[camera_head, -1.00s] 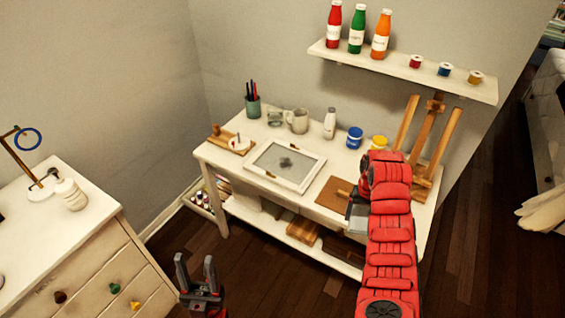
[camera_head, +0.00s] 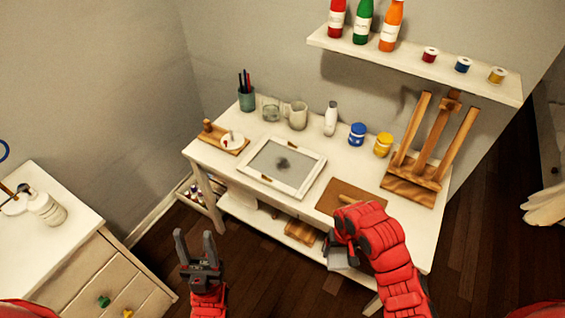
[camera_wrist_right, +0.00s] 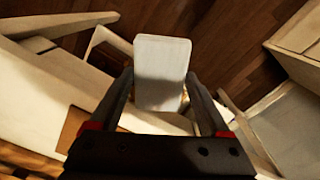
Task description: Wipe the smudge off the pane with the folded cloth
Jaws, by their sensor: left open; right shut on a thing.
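The pane (camera_head: 262,163) lies flat on the white table in a pale frame, with a dark smudge (camera_head: 283,162) near its middle. My right gripper (camera_wrist_right: 160,92) is shut on the folded cloth (camera_wrist_right: 161,65), a pale block between its fingers in the right wrist view. In the head view, the cloth (camera_head: 338,259) shows partly as a grey patch below my red right arm, at the table's front edge and to the right of the pane. That arm hides most of the right gripper there. My left gripper (camera_head: 195,243) is open and empty, in front of the table, apart from the pane.
A brown board (camera_head: 335,190) lies right of the pane, and a wooden easel (camera_head: 425,150) stands beyond it. A shelf (camera_head: 410,65) hangs above.

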